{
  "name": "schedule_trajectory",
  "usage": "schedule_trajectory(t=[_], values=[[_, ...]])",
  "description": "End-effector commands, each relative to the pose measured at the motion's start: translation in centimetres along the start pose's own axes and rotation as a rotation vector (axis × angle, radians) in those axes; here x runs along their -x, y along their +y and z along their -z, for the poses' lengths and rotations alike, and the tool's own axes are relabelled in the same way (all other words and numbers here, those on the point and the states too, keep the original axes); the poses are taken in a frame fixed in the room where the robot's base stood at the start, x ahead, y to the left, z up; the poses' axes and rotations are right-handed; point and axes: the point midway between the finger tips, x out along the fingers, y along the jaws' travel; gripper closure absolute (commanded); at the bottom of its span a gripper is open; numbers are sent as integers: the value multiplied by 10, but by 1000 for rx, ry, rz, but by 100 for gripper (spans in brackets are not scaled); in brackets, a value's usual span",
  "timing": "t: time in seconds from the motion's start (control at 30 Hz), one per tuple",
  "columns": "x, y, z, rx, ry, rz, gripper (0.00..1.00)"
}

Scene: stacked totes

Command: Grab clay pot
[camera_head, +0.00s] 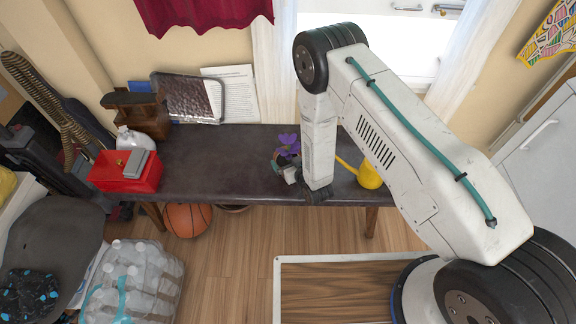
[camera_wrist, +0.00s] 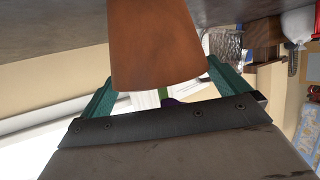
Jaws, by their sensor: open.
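The clay pot (camera_wrist: 155,42) is a plain reddish-brown pot. It fills the upper middle of the wrist view, which shows the scene upside down, with its base on the dark tabletop. A green stem and a bit of purple flower show past its rim. My gripper (camera_wrist: 163,74) is open, with one teal finger on each side of the pot; I cannot tell whether either touches it. In the head view, my gripper (camera_head: 289,172) is low at the bench's front half. The purple flower (camera_head: 288,145) shows just behind it, while the pot is largely hidden by my arm.
The dark bench (camera_head: 215,165) also holds a yellow watering can (camera_head: 370,174) right of my gripper, and a red toolbox (camera_head: 126,172), white bag (camera_head: 136,140) and framed panel (camera_head: 187,98) leftward. A basketball (camera_head: 187,219) lies beneath. The bench's left-middle top is clear.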

Motion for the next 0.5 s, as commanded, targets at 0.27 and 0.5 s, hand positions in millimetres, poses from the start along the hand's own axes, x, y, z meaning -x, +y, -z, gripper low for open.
schedule_trajectory(t=[0.27,0.5], values=[[-19,0,-1,0,-2,0,0],[-19,0,-1,0,-2,0,28]])
